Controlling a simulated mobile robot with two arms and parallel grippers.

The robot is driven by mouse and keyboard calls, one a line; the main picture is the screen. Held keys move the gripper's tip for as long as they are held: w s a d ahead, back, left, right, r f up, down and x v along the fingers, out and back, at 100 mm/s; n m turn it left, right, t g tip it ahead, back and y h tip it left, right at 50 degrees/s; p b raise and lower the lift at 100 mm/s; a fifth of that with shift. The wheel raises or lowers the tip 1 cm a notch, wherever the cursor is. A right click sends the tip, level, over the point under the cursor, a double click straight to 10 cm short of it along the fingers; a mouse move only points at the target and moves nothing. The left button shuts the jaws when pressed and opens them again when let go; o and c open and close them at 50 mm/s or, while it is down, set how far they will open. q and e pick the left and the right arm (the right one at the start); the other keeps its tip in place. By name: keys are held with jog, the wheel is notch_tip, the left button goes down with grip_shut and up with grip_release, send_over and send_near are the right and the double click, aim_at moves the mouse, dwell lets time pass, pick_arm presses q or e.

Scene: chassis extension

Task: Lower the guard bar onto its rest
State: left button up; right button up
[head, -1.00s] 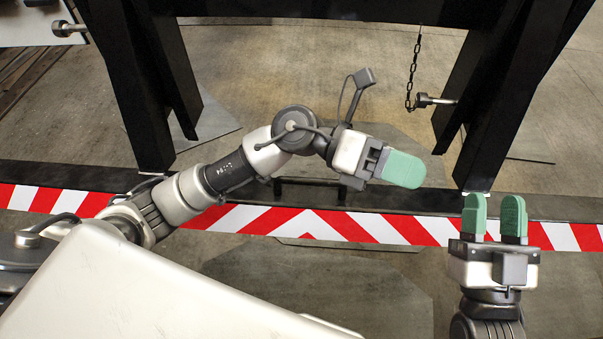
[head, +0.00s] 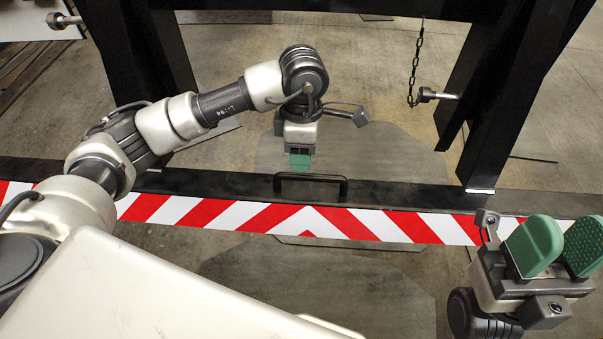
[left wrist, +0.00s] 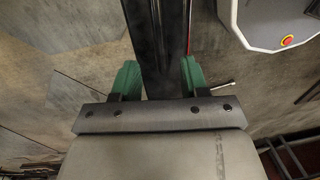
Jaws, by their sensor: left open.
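The guard bar (head: 400,195) is a long black bar with a red and white striped face. It spans the head view from left to right. A black handle (head: 311,186) stands on its middle. My left gripper (head: 300,163) points down just behind and above the handle, apart from it as far as I can tell. In the left wrist view its green fingers (left wrist: 158,80) are apart, with the dark bar (left wrist: 158,40) running between them. My right gripper (head: 558,248) is open and empty at lower right, in front of the bar. I cannot make out the rest.
Black posts of a frame stand at the left (head: 150,90) and right (head: 510,90) behind the bar. A chain (head: 413,75) hangs by the right post, with a metal pin (head: 436,95) beside it. The floor between the posts is clear.

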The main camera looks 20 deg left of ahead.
aim_at(301, 174)
pick_arm(q)
jog(key=f, duration=0.1)
jog(key=f+b, duration=0.1)
jog(key=f, duration=0.3)
jog(key=shift+s+d+f+b, duration=0.1)
jog(key=shift+s+f+b, duration=0.1)
jog(key=shift+s+b, duration=0.1)
grip_shut()
